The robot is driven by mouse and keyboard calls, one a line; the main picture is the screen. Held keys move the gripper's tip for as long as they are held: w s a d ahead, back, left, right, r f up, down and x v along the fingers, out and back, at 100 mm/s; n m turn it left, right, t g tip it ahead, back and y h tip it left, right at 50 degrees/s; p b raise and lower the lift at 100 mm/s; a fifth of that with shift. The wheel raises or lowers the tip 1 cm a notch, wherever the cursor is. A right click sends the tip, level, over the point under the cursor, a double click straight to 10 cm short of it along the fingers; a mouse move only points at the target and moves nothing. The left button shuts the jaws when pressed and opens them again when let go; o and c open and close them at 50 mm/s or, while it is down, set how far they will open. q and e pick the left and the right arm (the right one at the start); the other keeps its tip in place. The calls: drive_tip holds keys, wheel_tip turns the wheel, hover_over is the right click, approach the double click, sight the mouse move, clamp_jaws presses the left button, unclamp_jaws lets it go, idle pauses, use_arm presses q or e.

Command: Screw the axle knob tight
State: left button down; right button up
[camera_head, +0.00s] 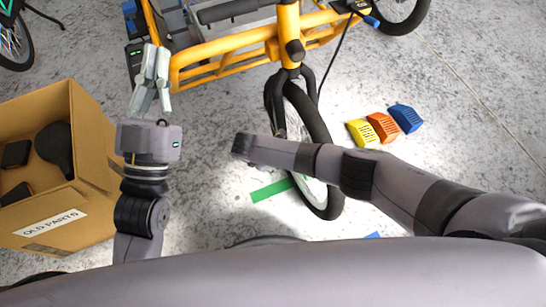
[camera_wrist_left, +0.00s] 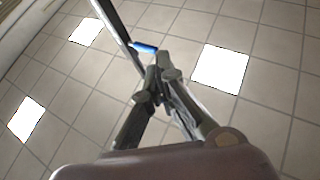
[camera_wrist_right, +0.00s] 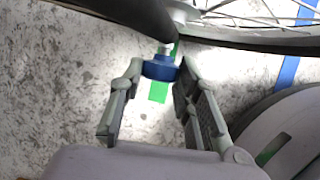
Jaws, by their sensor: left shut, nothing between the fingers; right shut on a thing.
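The blue axle knob (camera_wrist_right: 160,68) sits on the axle end at the wheel hub in the right wrist view. My right gripper (camera_wrist_right: 161,76) has its fingertips on either side of the knob and is shut on it. In the head view the knob and right gripper are hidden by my right arm, which reaches in front of the front wheel (camera_head: 310,115). My left gripper (camera_head: 157,52) is shut and empty, pointing up beside the yellow bike frame (camera_head: 215,49). Its closed fingers also show in the left wrist view (camera_wrist_left: 161,76), against a tiled ceiling with lit panels.
An open cardboard box (camera_head: 95,125) labelled OLD PARTS, with dark parts inside, stands at the left. Yellow (camera_head: 361,132), orange (camera_head: 382,127) and blue (camera_head: 405,117) blocks lie on the floor to the right. Green tape (camera_head: 271,189) marks the floor near the wheel.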

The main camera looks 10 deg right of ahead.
use_arm(q)
wheel_tip(320, 180, down, 17)
drive_tip(key=a+g+y+p, duration=0.2)
drive_tip(key=g+y+p, duration=0.1)
drive_tip(key=g, duration=0.7)
drive_tip(key=shift+s+a+g+p, duration=0.15)
drive_tip(key=shift+a+g+p, duration=0.1)
drive_tip(key=shift+g+p, duration=0.05)
use_arm(e)
drive_tip(key=shift+s+f+m+t+y, duration=0.15)
drive_tip(key=shift+m+t+y, duration=0.1)
drive_tip(key=shift+t, duration=0.5)
drive_tip(key=shift+s+r+m+t+y, duration=0.1)
drive_tip(key=shift+m+t+y, duration=0.1)
drive_tip(key=shift+t, duration=0.6)
drive_tip(key=shift+s+f+m+t+y, duration=0.15)
drive_tip(key=shift+t+y, duration=0.1)
drive_tip(key=shift+t, duration=0.5)
use_arm(q)
drive_tip(key=shift+f+n, duration=0.15)
drive_tip(key=shift+n, duration=0.15)
use_arm(e)
drive_tip(key=o, duration=1.1)
drive_tip(key=shift+o, duration=0.2)
drive_tip(key=shift+r, duration=0.1)
drive_tip(key=v, duration=1.2)
